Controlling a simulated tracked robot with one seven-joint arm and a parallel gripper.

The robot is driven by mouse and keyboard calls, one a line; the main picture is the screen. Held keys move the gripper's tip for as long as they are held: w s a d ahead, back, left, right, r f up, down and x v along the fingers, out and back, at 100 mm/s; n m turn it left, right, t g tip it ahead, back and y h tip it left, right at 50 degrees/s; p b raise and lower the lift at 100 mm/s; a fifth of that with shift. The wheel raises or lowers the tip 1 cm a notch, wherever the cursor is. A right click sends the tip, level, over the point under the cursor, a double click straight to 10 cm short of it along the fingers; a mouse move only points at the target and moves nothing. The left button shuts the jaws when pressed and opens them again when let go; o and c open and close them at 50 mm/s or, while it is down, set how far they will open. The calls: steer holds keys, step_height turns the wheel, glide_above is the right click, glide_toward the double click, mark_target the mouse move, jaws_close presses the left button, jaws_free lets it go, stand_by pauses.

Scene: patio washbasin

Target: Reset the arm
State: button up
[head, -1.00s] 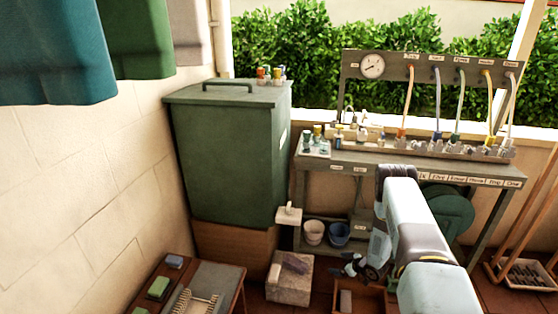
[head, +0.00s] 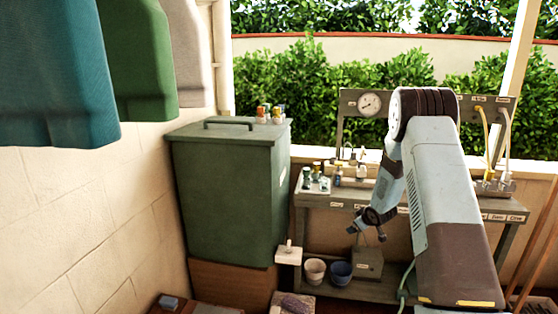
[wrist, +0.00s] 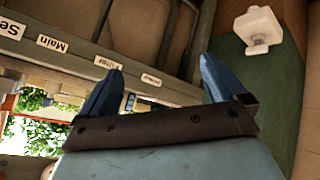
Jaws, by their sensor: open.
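My gripper (head: 373,229) hangs in front of the bench in the head view, at the end of my raised, bent arm. In the wrist view my gripper (wrist: 158,82) shows two blue fingers spread wide apart with nothing between them. The labelled front edge of the bench (wrist: 100,58) lies beyond the fingers in the wrist view. My forearm hides the middle and right part of the bench in the head view.
A green lidded bin (head: 228,190) stands left of the bench (head: 330,200). A white block (head: 288,254) sticks out by the bin's lower right. A white bucket (head: 314,271) and a blue bucket (head: 340,272) stand on the lower shelf. Towels (head: 60,80) hang at left.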

steer(key=s+a+r+m+h, duration=0.1)
steer(key=s+r+m, duration=0.1)
steer(key=s+r, duration=0.6)
steer(key=s+a+r+m+g+h, duration=0.1)
steer(key=s+r, duration=0.3)
steer(key=r, duration=0.8)
steer(key=s+r+m+h, duration=0.1)
steer(key=s+r+m, duration=0.1)
steer(key=s+r, duration=0.65)
steer(key=s+a+r+m, duration=0.1)
steer(key=s+a+r, duration=0.1)
steer(key=s, duration=0.8)
steer(key=s+a+r+g+y, duration=0.1)
steer(key=s+a+r, duration=0.2)
steer(key=s, duration=0.8)
steer(key=s+a+r+m+g+y, duration=0.1)
steer(key=s+r, duration=0.3)
steer(key=s, duration=0.7)
steer(key=shift+s+a+m, duration=0.15)
steer(key=shift+a+m, duration=0.15)
steer(key=shift+a, duration=0.6)
steer(key=shift+r, duration=0.1)
